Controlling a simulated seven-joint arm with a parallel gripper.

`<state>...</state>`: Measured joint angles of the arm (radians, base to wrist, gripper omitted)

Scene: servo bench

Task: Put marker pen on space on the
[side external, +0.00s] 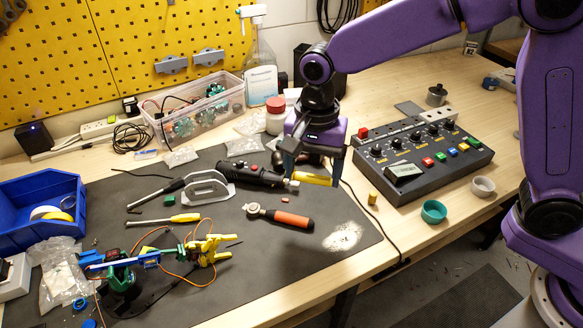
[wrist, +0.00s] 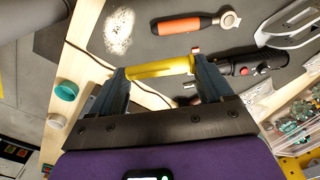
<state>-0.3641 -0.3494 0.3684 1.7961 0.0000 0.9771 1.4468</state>
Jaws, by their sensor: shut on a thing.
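The yellow marker pen (side external: 315,179) is between the fingers of my gripper (side external: 313,181), above the right part of the dark mat (side external: 270,262). In the wrist view the marker pen (wrist: 158,69) spans the gap between both fingertips (wrist: 160,67), gripped end to end. How far it is above the mat is hard to tell. The task line breaks off, so the target space is not named.
An orange-handled ratchet (side external: 282,217) and a black cylindrical tool (side external: 250,175) lie close by. A control box (side external: 425,160) stands right, with a teal ring (side external: 433,211) in front. A clear bin (side external: 195,115) and blue bin (side external: 40,205) stand left. Bare mat lies front centre.

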